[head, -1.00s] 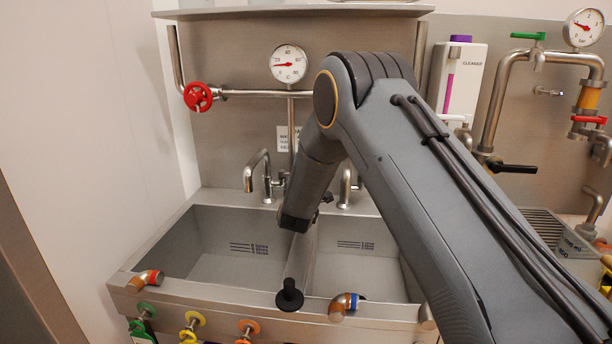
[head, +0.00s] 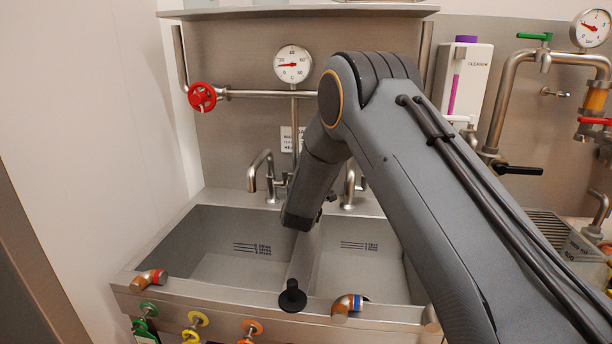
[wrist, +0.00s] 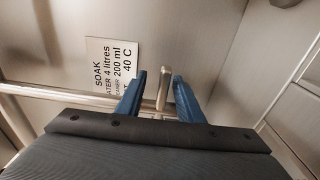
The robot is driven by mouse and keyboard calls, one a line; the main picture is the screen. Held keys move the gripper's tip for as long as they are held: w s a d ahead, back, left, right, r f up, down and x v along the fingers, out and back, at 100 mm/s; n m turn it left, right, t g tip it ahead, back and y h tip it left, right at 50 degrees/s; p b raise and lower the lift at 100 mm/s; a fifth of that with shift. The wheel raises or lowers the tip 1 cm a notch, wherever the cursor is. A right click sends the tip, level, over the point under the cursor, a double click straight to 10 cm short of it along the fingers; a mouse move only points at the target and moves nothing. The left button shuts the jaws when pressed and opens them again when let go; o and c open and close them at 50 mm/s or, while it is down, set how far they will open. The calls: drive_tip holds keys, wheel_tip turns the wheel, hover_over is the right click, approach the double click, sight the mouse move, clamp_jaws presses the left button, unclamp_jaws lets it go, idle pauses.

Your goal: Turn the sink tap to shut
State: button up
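The sink (head: 215,285) has two basins with a divider between them. A curved metal spout (head: 262,165) stands behind the left basin and a second one (head: 350,185) behind the right basin. My arm crosses the front of the sink and hides the middle of the tap fittings. In the wrist view, my gripper (wrist: 160,85) has two blue fingers standing apart. A short upright metal bar (wrist: 165,92), which looks like a tap lever, shows between them, closer to the right finger. I cannot tell whether either finger touches it.
A red wheel valve (head: 203,97) and a dial gauge (head: 292,65) are on the pipe above. A soak label (wrist: 110,65) is on the back wall. A black knob-like piece (head: 292,298) and copper elbows (head: 148,280) line the front rim. A cleaner dispenser (head: 467,80) is at right.

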drive_tip(key=shift+s+f, duration=0.1)
drive_tip(key=shift+f, duration=0.05)
drive_tip(key=shift+s, duration=0.3)
drive_tip(key=s+b, duration=0.1)
drive_tip(key=s, duration=0.6)
drive_tip(key=shift+b, duration=0.35)
